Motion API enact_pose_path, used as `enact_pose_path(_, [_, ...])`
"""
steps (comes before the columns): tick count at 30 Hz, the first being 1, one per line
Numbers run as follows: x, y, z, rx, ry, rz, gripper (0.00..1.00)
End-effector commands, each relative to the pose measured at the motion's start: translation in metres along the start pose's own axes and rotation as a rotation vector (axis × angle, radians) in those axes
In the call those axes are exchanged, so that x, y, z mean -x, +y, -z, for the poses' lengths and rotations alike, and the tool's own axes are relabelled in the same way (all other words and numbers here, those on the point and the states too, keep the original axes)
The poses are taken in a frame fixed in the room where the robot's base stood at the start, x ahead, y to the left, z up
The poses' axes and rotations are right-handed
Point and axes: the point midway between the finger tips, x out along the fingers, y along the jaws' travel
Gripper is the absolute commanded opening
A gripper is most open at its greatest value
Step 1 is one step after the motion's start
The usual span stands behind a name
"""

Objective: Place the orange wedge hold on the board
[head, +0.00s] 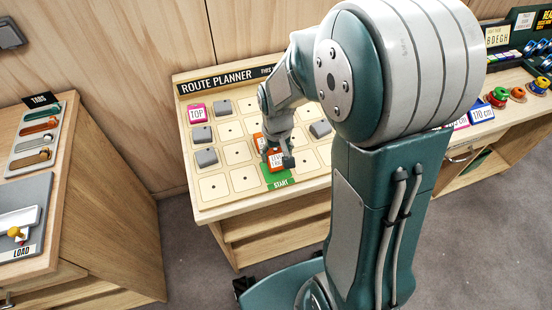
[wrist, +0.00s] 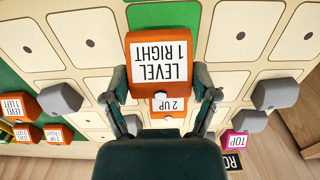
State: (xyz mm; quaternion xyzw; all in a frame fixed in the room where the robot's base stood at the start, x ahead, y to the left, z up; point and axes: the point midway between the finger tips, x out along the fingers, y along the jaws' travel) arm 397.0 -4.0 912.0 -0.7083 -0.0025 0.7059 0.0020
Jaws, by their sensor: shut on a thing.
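My gripper (wrist: 162,82) is shut on an orange wedge hold (wrist: 133,44) with a white label reading "LEVEL 1 RIGHT". In the head view my gripper (head: 278,155) is low over the board (head: 213,187), just above the green START cell (head: 281,176). The wrist view shows the green cell (wrist: 165,14) beside the held hold. I cannot tell whether the hold touches the board. Another orange hold, labelled "2 UP" (wrist: 160,106), is partly hidden behind the held one.
Grey holds (head: 207,157) and a pink TOP hold (head: 196,112) sit on the board. Several orange holds (wrist: 20,106) show at the wrist view's left. A side cabinet (head: 110,190) stands at the left. Several bare cells lie around the gripper.

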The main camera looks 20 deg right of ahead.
Motion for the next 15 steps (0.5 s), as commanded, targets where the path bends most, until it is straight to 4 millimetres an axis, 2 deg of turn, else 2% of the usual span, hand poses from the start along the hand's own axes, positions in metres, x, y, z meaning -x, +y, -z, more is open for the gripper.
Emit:
enact_pose_path(1, [-0.01,-0.001,-0.002,0.001,-0.007,-0.002,0.28])
enact_pose_path(5, [-0.025,-0.002,-0.002,0.001,-0.004,-0.003,0.28])
enact_pose_path(15, [-0.028,-0.001,-0.002,0.001,-0.003,-0.002,0.28])
